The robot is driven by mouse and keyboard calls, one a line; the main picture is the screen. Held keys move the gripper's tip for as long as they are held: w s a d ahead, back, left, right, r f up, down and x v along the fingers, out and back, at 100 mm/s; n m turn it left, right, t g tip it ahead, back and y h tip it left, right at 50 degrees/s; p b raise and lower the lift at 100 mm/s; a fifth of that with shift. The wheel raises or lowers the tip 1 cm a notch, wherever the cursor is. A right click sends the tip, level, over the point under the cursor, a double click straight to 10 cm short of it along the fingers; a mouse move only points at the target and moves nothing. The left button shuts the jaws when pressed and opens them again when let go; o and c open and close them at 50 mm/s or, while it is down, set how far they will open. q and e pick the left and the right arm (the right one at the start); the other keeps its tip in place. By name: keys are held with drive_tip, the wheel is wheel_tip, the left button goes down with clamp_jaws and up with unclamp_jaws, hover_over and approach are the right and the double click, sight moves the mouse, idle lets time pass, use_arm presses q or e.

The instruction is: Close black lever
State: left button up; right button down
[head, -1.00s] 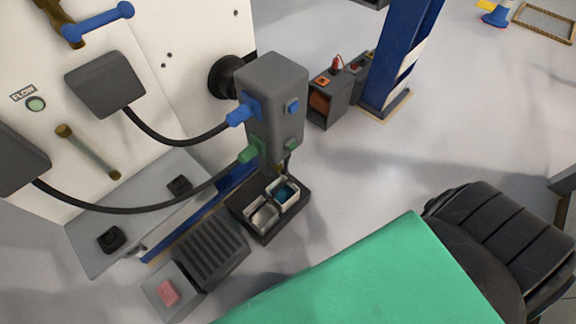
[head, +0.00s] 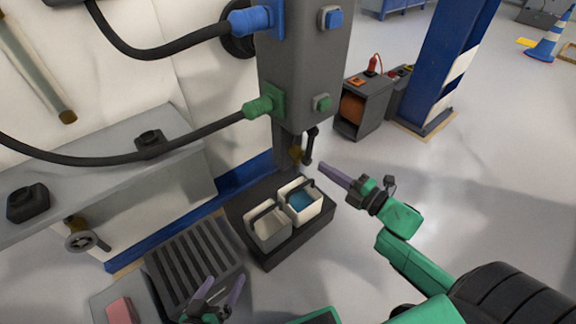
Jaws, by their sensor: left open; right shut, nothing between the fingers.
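The black lever (head: 311,147) hangs below the underside of the grey column (head: 296,70), beside a small brass fitting (head: 296,152). It points roughly downward. My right gripper (head: 322,166) is shut and empty, its fingertips just right of and slightly below the lever's lower end. I cannot tell whether they touch it. My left gripper (head: 222,288) is open and empty, low in the picture over the front of the ribbed grey floor unit.
Two small buckets, one with grey (head: 267,228) and one with blue contents (head: 300,201), stand in a dark tray (head: 268,262) below the lever. Hoses with blue (head: 250,20) and green connectors (head: 264,105) join the column. A blue post (head: 440,70) stands behind at right.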

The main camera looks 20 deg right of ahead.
sight(310, 147)
use_arm(q)
drive_tip(key=shift+r, duration=0.25)
use_arm(e)
drive_tip(key=shift+a+r, duration=0.15)
drive_tip(key=shift+r, duration=0.1)
drive_tip(key=w+b, duration=0.1)
drive_tip(key=w, duration=0.2)
drive_tip(key=w+a+b, duration=0.1)
drive_tip(key=w, duration=0.2)
drive_tip(key=w+b, duration=0.2)
drive_tip(key=w, duration=0.1)
drive_tip(key=shift+w+a+f, duration=0.15)
drive_tip(key=shift+a+f, duration=0.05)
drive_tip(key=shift+f, duration=0.1)
drive_tip(key=shift+w+d+r, duration=0.1)
drive_tip(key=shift+d, duration=0.3)
use_arm(q)
drive_tip(key=shift+n+t, duration=0.3)
drive_tip(key=shift+t, duration=0.4)
drive_tip(key=f, duration=0.5)
drive_tip(key=shift+d+f, duration=0.1)
drive_tip(key=shift+d, duration=0.25)
